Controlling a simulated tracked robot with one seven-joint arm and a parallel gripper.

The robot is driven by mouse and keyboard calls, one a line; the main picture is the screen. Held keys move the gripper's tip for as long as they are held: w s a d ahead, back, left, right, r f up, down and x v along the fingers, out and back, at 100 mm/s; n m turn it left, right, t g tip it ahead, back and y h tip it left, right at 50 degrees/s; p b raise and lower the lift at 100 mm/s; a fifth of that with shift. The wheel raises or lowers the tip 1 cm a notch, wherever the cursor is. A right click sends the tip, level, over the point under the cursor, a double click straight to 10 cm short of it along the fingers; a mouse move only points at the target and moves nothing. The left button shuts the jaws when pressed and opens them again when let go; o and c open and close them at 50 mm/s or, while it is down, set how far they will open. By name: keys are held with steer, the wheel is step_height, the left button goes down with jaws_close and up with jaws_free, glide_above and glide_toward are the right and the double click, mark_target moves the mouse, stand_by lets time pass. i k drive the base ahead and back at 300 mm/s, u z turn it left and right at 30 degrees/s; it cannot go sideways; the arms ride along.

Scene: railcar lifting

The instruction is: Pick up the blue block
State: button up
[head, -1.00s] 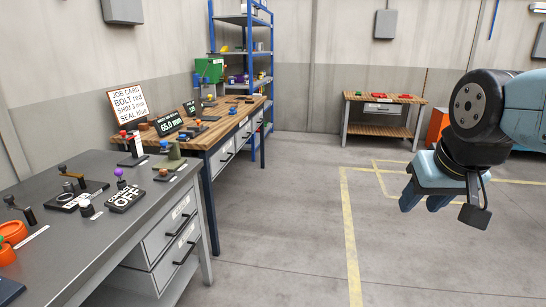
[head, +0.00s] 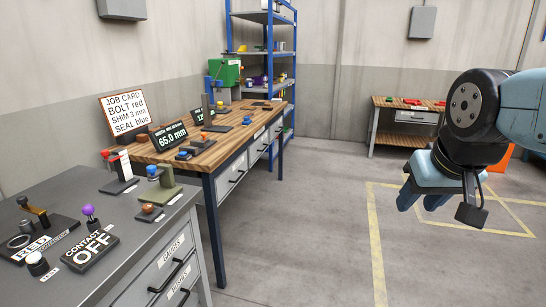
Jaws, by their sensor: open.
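I cannot pick out the blue block with certainty. A small blue item (head: 183,155) sits on a dark base near the front edge of the wooden workbench (head: 212,160). Another small blue piece (head: 152,171) tops an olive-green stand on the grey bench at the left. Both are too small to tell their exact shape. My gripper (head: 422,199) hangs at the right, in the air over the floor, fingers downward, open with nothing seen between them. It is well apart from both benches.
The grey bench (head: 65,190) holds a CONTACT OFF sign (head: 91,249), a purple knob and other fixtures. A job card (head: 124,112) stands behind it. A blue-framed shelf (head: 230,40) and a wooden table (head: 385,102) stand farther back. The floor (head: 320,220) between is clear.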

mark_target(247, 122)
steer(key=u, duration=0.1)
steer(key=i, duration=1.15)
steer(key=u, duration=0.3)
steer(key=i, duration=1.2)
steer(key=u, duration=0.25)
steer(key=i, duration=1.5)
steer(key=u, duration=0.1)
